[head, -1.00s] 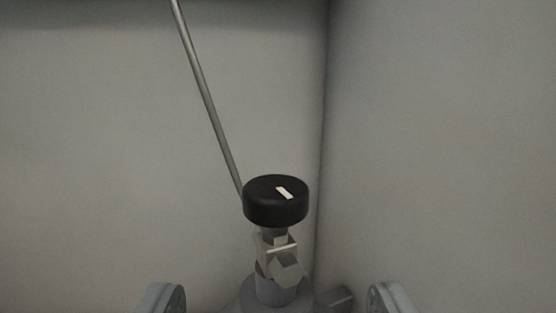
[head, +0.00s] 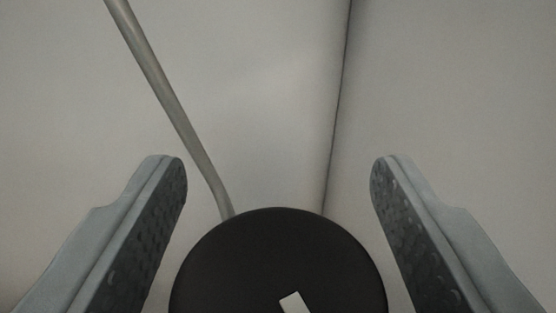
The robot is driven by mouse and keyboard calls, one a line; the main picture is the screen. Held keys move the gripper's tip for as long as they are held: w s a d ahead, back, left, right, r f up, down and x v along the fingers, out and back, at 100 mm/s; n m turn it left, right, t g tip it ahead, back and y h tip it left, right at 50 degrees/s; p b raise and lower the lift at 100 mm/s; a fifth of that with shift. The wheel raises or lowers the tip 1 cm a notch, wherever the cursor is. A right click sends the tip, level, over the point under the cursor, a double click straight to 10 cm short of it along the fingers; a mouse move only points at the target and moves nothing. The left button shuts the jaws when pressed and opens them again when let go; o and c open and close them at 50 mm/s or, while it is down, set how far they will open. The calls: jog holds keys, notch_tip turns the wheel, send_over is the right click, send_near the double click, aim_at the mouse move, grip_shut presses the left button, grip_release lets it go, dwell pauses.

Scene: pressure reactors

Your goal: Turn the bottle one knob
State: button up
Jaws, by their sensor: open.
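The black round knob (head: 270,255) with a white mark on its top (head: 294,302) fills the bottom middle of the head view. Its lower part is cut off by the frame edge. My gripper (head: 279,172) is open, with one finger on each side of the knob. The left finger is close to the knob's left side, and the right finger is a little apart from its right side. I cannot tell how the fingertips compare in height with the knob. The valve body and bottle below the knob are hidden.
A thin metal tube (head: 165,100) rises from behind the knob toward the upper left. Plain grey walls (head: 450,90) meet at a corner behind the knob. The space above the knob is clear apart from the tube.

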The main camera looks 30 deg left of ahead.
jog(key=shift+w, duration=0.1)
jog(key=c, duration=1)
jog(key=shift+o, duration=0.2)
jog(key=shift+n+g+y, duration=0.4)
jog(key=shift+n+y, duration=0.1)
jog(key=shift+y, duration=0.2)
jog(key=n+g+y, duration=0.1)
jog(key=g, duration=0.1)
jog(key=n+g+y, duration=0.4)
jog(key=shift+s+a, duration=0.3)
jog(key=n+g, duration=0.1)
jog(key=g, duration=0.1)
jog(key=n+g+y, duration=0.2)
jog(key=n+g, duration=0.1)
jog(key=shift+s+a+g, duration=0.1)
jog(key=shift+s+g, duration=0.15)
jog(key=shift+g, duration=0.05)
jog(key=shift+s+n+g, duration=0.2)
jog(key=shift+n+g, duration=0.75)
jog(key=shift+g, duration=0.55)
jog(key=shift+s+n+g, duration=0.15)
jog(key=shift+n+g, duration=0.8)
jog(key=shift+g, duration=0.55)
